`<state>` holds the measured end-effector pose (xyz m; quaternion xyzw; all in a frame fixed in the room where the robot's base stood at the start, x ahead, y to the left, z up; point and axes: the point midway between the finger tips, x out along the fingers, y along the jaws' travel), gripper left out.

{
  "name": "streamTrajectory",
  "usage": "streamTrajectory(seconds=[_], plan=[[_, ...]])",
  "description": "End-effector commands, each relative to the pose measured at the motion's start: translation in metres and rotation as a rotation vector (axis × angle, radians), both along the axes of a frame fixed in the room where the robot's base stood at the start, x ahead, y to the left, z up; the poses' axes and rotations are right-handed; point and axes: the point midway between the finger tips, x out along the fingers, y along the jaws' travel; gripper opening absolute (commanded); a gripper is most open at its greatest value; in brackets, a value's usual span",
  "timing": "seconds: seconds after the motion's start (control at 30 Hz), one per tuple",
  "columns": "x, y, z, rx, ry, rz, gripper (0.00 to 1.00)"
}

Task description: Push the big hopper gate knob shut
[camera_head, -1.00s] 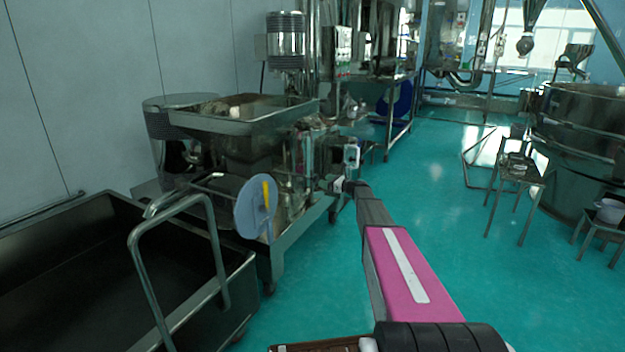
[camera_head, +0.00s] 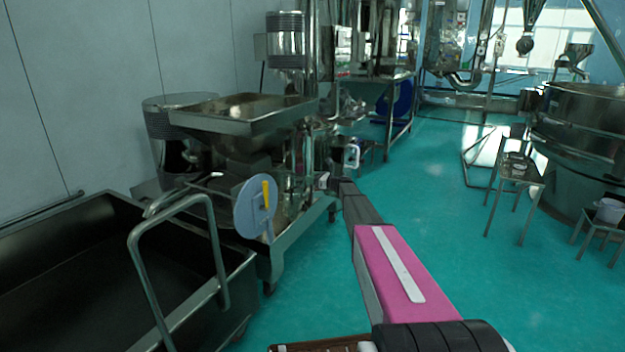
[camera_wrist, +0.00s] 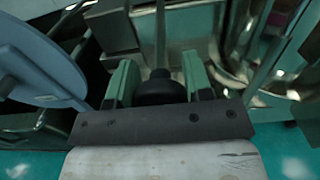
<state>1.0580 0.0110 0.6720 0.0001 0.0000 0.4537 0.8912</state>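The big steel hopper (camera_head: 240,126) stands on its machine left of the picture's middle in the head view. My gripper (camera_head: 322,181) is small and partly dark there, at the machine's right side below the hopper. In the wrist view, my gripper's two green fingers (camera_wrist: 158,82) stand apart with a black knob (camera_wrist: 160,90) between them. A thin rod runs up behind the knob. The knob reaches close to both fingers; I cannot tell whether they press on it. The knob is not clear in the head view, and the gate itself cannot be made out.
A grey-blue disc with a yellow handle (camera_head: 256,208) is on the machine's front; a similar disc (camera_wrist: 38,65) is close left of my gripper. A dark open cart (camera_head: 70,250) fills the lower left. Stools (camera_head: 520,172) stand right; the green floor between is clear.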

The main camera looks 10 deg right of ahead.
Motion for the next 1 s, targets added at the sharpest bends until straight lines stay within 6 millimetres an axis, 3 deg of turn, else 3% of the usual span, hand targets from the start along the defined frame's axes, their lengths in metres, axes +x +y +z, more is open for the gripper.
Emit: streamTrajectory(seconds=[0.17,0.57,0.87,0.9,0.93,1.0], plan=[[0.004,0.005,0.0,0.0,0.0,0.002,0.04],[0.05,0.067,0.0,0.001,-0.001,0.002,0.04],[0.051,0.07,0.001,0.001,-0.001,0.001,0.04],[0.051,0.07,0.001,0.001,-0.001,0.001,0.59],[0.051,0.07,0.001,0.001,-0.001,0.001,0.69],[0.051,0.07,0.001,0.001,-0.001,0.001,0.7]])
